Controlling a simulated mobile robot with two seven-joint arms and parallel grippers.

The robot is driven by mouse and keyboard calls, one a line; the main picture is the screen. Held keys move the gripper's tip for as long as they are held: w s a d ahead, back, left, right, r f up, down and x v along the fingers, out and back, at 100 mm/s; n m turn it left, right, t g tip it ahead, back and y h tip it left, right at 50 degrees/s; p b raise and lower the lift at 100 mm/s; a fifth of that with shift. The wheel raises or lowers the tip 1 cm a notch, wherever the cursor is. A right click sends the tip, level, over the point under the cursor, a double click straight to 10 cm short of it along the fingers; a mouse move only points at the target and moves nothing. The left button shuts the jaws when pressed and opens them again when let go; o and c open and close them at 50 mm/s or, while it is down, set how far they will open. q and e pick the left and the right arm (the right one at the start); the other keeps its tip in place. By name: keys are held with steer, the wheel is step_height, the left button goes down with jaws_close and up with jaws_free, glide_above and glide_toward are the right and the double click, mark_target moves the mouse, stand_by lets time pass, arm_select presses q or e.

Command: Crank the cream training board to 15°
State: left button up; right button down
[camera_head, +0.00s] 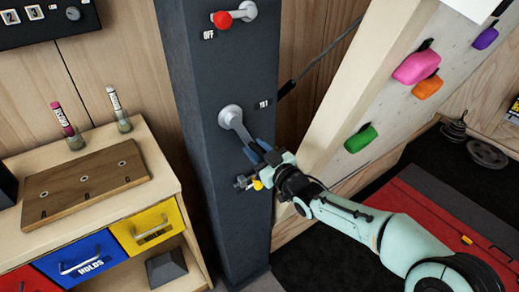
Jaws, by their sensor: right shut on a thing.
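The cream training board (412,110) leans at the right, with pink, orange, green and purple holds on its face. A dark post (225,190) stands left of it. A grey crank (231,117) sits on the post's front, its arm pointing down and to the right. My right gripper (258,155) is shut at the lower end of the crank, on its handle, which the fingers mostly hide. A small white label (262,103) beside the crank is too small to read surely. My left gripper is not in view.
A red lever (222,19) marked OFF is above the crank. A cable (315,62) runs from the post towards the board. A wooden cabinet (160,165) with coloured drawers stands left. A red mat (440,225) and weight plates (487,153) lie at the right.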

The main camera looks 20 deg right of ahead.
steer(key=a+m, duration=0.1)
steer(key=s+a+f+m+b, duration=0.1)
steer(key=shift+a+f+m, duration=0.2)
steer(key=shift+a+m, duration=0.1)
steer(key=shift+a, duration=0.1)
steer(key=shift+s+a+m+b, duration=0.15)
steer(key=shift+a+m+b, duration=0.25)
steer(key=shift+a, duration=0.05)
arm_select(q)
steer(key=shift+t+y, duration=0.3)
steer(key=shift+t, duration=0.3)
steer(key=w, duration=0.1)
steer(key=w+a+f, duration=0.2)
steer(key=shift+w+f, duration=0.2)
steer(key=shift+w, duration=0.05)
arm_select(e)
steer(key=shift+s+a+r+m, duration=0.1)
steer(key=shift+a+m, duration=0.1)
steer(key=shift+m, duration=0.2)
steer(key=shift+d, duration=0.15)
steer(key=c, duration=0.8)
jaws_free()
steer(key=shift+r, duration=0.1)
